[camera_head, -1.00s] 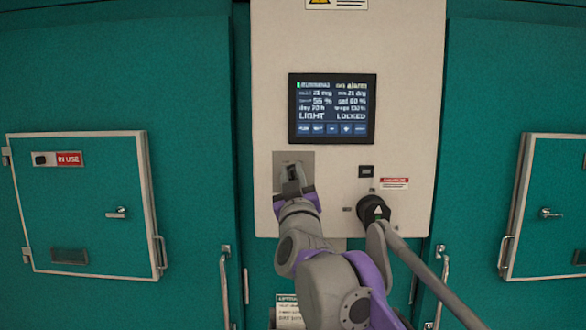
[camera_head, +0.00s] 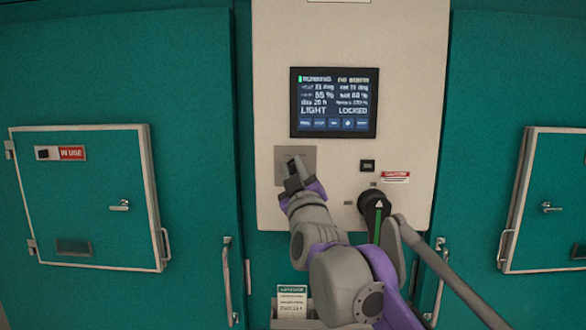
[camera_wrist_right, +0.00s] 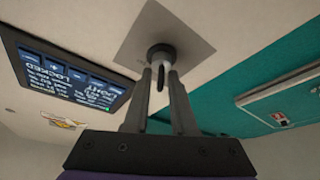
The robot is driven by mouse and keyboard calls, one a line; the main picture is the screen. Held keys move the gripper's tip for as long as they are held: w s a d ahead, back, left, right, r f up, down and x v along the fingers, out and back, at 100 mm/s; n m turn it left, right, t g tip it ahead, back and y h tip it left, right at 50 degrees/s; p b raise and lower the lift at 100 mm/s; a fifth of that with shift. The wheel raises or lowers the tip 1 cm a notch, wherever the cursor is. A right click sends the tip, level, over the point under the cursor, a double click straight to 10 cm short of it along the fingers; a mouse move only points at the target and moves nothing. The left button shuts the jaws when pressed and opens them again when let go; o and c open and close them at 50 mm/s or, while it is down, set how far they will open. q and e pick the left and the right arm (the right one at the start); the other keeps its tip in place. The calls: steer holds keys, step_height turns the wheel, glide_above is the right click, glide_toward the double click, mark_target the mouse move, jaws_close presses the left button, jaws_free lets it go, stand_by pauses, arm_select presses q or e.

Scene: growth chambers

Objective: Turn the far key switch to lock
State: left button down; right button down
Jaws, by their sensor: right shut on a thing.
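The key switch (camera_wrist_right: 160,56) sits on a square grey plate (camera_head: 308,160) on the white control panel. The gripper hides most of the switch in the head view. The screen (camera_head: 333,103) above reads LIGHT and LOCKED. My left gripper is not in view.
Teal doors with hatches (camera_head: 88,195) and bar handles (camera_head: 226,288) flank the panel.

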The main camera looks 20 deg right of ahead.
steer(key=c, duration=1)
jaws_free()
